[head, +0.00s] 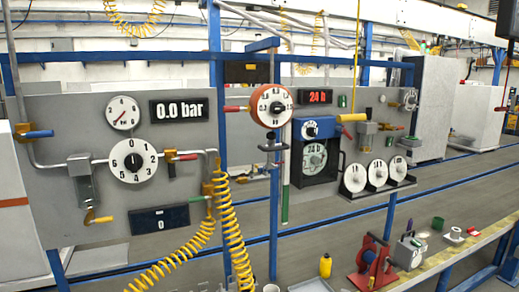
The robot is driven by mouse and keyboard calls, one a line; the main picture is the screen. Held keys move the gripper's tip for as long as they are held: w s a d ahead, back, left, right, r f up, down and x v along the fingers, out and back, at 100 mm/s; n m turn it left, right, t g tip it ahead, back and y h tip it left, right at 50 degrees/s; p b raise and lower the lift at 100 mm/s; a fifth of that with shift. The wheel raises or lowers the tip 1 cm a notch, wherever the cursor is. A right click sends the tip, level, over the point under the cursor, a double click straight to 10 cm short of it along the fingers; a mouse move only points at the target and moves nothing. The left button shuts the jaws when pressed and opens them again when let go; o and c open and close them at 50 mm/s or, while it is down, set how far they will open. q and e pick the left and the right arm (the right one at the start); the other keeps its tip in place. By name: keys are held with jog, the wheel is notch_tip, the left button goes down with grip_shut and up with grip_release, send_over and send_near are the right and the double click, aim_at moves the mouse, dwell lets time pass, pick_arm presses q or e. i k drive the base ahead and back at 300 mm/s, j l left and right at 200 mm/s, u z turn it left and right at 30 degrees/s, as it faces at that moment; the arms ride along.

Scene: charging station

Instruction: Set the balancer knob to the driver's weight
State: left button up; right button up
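A round orange-rimmed unit with a white numbered dial and dark centre, which looks like the balancer (271,105), is mounted by the blue post in the middle of the head view. Its numbers are too small to read surely, and I cannot tell its setting. A grey and dark tool-like part (271,147) is below it; I cannot tell whether this is the driver. No weight marking is readable. Neither of my grippers is in view.
Yellow coiled hoses (230,235) hang in front. A bench (455,250) carries small items.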

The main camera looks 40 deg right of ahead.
aim_at(277, 108)
jog(key=z, duration=1.3)
